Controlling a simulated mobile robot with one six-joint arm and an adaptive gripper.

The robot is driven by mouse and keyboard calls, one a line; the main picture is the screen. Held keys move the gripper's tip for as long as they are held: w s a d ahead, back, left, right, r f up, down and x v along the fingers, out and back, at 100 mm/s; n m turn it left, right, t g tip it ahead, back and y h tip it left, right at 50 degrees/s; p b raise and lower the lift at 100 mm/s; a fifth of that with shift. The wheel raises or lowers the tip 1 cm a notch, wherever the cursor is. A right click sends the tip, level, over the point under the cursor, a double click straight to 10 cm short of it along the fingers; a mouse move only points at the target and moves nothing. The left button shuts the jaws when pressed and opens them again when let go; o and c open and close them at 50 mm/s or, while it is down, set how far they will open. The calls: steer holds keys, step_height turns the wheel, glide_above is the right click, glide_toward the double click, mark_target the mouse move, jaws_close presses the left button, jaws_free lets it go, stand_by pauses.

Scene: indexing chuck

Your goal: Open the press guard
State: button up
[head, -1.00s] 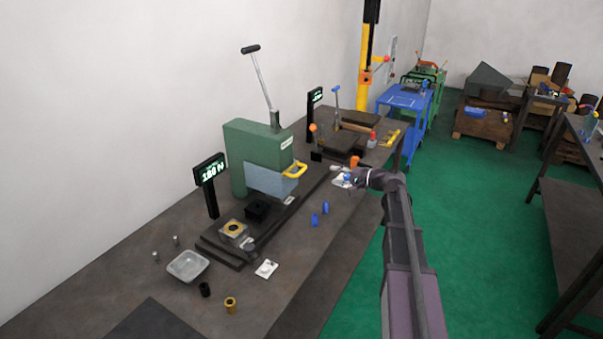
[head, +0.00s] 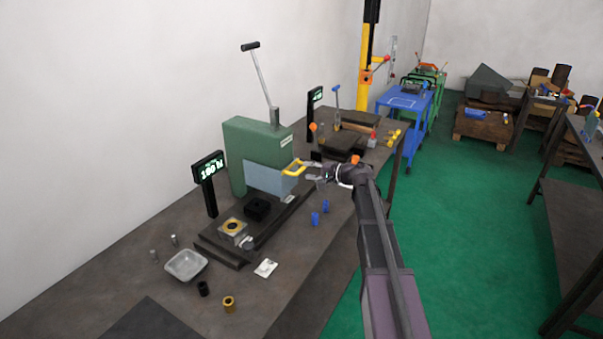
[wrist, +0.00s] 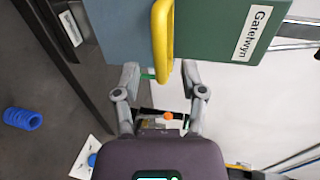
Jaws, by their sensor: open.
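The green press (head: 250,150) stands on the bench against the wall. Its grey-blue guard panel (head: 268,182) covers the lower front and carries a yellow handle (head: 294,168). In the wrist view the yellow handle (wrist: 163,40) runs down between the fingertips of my gripper (wrist: 160,75). The fingers are spread, one on each side of the handle's lower end, with gaps beside it. In the head view my gripper (head: 313,172) is just right of the handle. The guard panel (wrist: 115,30) also shows in the wrist view, left of the green body.
Blue cylinders (head: 320,213) stand on the bench below my gripper. Another fixture (head: 345,140) stands behind my gripper. Green floor lies to the right.

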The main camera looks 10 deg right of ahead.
mark_target(301, 170)
steer(key=shift+x, duration=1.75)
jaws_close()
